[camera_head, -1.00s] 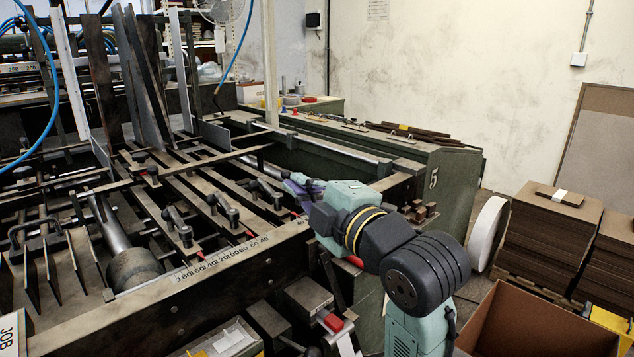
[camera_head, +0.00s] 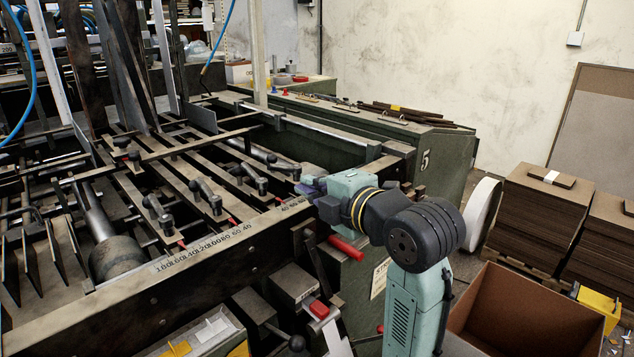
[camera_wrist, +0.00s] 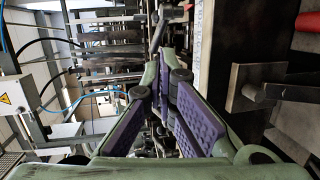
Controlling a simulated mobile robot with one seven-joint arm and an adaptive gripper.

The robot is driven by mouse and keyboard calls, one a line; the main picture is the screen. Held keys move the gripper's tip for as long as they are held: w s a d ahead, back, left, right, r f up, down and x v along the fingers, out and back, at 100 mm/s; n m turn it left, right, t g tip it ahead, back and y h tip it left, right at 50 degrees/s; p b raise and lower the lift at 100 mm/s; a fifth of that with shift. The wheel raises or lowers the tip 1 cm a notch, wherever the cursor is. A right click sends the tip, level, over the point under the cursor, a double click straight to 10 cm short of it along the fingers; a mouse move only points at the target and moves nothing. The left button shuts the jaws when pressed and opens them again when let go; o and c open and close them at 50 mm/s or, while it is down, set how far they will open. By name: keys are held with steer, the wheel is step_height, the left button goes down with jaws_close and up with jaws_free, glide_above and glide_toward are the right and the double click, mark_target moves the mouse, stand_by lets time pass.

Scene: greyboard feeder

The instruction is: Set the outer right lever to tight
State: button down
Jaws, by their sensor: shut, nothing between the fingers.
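Several dark clamp levers sit in a row on the slatted bars of the feeder. The outer right lever (camera_head: 279,162) is the farthest right of them, with its arm pointing up and left from its pivot end. My gripper (camera_head: 309,188) is just right of and below this lever, over the front rail, and appears apart from it. In the wrist view my gripper (camera_wrist: 158,88) has its purple-padded fingers brought together with nothing between them. A dark bar (camera_wrist: 159,32) shows beyond the fingertips; I cannot tell whether it is the lever. Whether the lever is tight cannot be read.
The front rail (camera_head: 150,290) carries a printed number scale. A red handle (camera_head: 346,247) sticks out below my gripper. Another lever (camera_head: 248,175) stands to the left of the outer right one. An open cardboard box (camera_head: 530,310) and stacked greyboard (camera_head: 535,225) stand at right.

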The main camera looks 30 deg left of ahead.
steer(key=p+x, duration=0.2)
steer(key=x, duration=0.7)
steer(key=shift+w+a+p, duration=0.15)
steer(key=shift+a+p, duration=0.15)
steer(key=shift+a+b, duration=0.75)
steer(key=shift+b, duration=0.1)
glide_toward(276, 170)
steer(key=v, duration=0.4)
steer(key=shift+f, duration=0.1)
